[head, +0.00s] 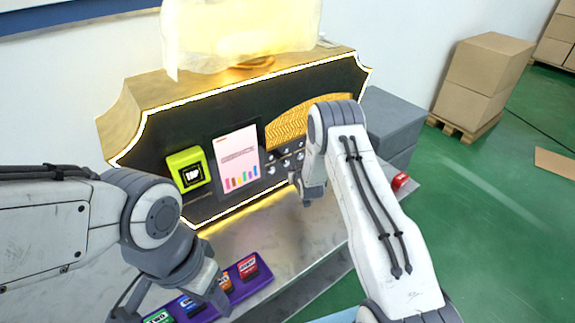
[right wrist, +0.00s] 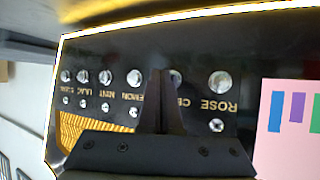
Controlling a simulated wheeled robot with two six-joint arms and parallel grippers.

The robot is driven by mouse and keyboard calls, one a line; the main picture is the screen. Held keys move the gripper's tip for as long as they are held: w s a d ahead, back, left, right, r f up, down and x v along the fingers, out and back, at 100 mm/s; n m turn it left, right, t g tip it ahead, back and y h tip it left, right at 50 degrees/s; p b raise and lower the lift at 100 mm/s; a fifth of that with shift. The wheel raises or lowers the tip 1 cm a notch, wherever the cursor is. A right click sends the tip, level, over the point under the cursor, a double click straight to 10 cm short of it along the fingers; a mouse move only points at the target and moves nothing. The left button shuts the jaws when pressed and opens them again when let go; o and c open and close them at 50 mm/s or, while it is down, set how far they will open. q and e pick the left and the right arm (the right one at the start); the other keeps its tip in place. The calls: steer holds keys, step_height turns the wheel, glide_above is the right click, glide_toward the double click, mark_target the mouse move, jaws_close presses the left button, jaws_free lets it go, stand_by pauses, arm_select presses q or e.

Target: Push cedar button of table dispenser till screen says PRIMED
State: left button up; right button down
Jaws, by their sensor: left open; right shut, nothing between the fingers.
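The dispenser (head: 200,134) has a black front with a lit gold edge. Its screen (head: 237,157) shows small pink text, too small to read, above coloured bars. Round silver buttons sit right of the screen. In the right wrist view the labels are upside down; the cedar button (right wrist: 177,77) is beside the rose button (right wrist: 220,80), its label partly hidden by my fingers. My right gripper (head: 297,182) is shut and empty at the button panel; in the wrist view its tips (right wrist: 160,75) overlap the cedar button's edge. I cannot tell whether they touch. My left gripper (head: 213,293) is open above a purple tray.
A lime-green TAP reader (head: 188,170) is left of the screen. The purple tray (head: 262,281) holds several coloured packs on the grey counter. A red item (head: 400,181) lies at the counter's right.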

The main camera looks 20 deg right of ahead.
steer(key=shift+w, duration=0.15)
steer(key=shift+w+a+b, duration=0.15)
steer(key=shift+w+b, duration=0.1)
steer(key=shift+b, duration=0.05)
steer(key=shift+w+a+b, duration=0.15)
steer(key=shift+w+b, duration=0.2)
steer(key=shift+w, duration=0.1)
stand_by(0.5)
steer(key=shift+s+r, duration=0.1)
steer(key=shift+s+d+p, duration=0.3)
steer(key=shift+s, duration=0.45)
steer(key=s, duration=0.1)
steer(key=s+d+p, duration=0.1)
steer(key=s, duration=0.2)
steer(key=shift+s+d, duration=0.35)
